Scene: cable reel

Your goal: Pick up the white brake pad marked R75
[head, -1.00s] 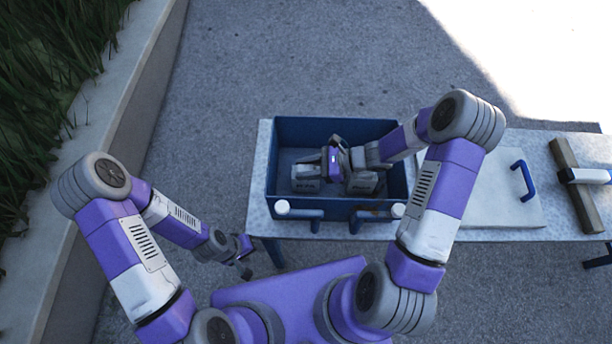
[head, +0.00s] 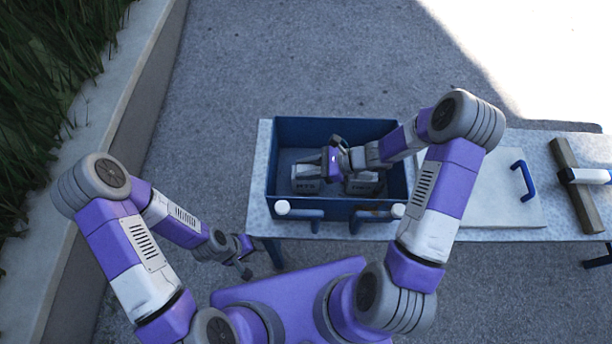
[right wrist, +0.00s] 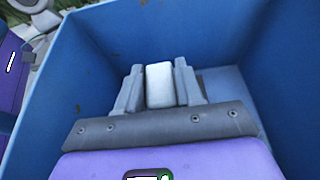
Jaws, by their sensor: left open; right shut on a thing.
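A pale block (head: 304,186) with dark lettering on its front lies at the left in the blue bin. Its marking is too small to read with certainty. My right gripper (head: 322,160) is inside the bin at this block, its fingers covering part of it. In the right wrist view, my right gripper (right wrist: 160,86) is shut on a white pad (right wrist: 160,78), one finger touching each side. No marking on the pad shows there. A second lettered grey block (head: 362,187) lies to the right in the bin. My left gripper (head: 246,258) is open and empty, outside the bin, left of the table.
A pale lid or board (head: 490,205) with a blue handle and a wooden bar (head: 577,186) lie to the right.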

